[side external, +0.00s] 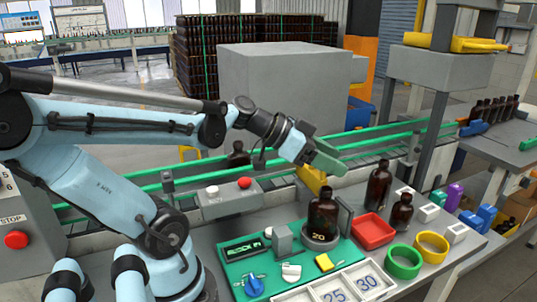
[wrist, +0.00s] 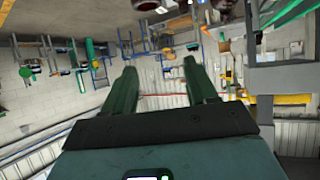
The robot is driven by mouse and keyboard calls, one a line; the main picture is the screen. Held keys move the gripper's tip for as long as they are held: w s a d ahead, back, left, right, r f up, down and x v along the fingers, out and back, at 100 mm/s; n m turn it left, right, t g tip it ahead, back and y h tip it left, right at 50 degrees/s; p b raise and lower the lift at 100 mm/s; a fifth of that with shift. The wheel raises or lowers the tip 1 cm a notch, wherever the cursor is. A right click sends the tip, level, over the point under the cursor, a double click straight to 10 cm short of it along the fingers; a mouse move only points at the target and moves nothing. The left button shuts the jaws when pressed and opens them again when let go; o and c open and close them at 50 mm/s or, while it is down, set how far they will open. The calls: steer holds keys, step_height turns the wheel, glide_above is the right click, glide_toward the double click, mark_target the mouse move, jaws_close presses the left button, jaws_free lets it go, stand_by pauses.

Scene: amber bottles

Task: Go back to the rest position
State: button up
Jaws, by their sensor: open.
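My gripper (side external: 328,160) is raised above the bench, with its green fingers pointing to the right. In the wrist view my gripper (wrist: 160,85) has its two green fingers apart with nothing between them. An amber bottle (side external: 322,213) marked 20 stands upright on a round grey base on the green mat (side external: 232,268), below my gripper and apart from it. Two more amber bottles stand to the right, a tall one (side external: 378,185) and a shorter one (side external: 401,212). Another dark bottle (side external: 238,154) is by the conveyor, behind my arm.
A red tray (side external: 373,232), a green ring (side external: 404,262) and a yellow ring (side external: 432,246) lie on the bench. A control box with a red button (side external: 245,183) sits near the conveyor (side external: 400,146). A grey post (side external: 429,115) rises at the right. Numbered tiles (side external: 335,296) lie in front.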

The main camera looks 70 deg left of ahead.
mark_target(323, 189)
steer(key=shift+r, duration=0.9)
steer(key=shift+f, duration=4.4)
steer(key=shift+r, duration=0.1)
steer(key=shift+f, duration=0.4)
steer(key=v, duration=1)
steer(key=shift+s, duration=0.2)
steer(key=shift+a, duration=0.15)
stand_by(0.8)
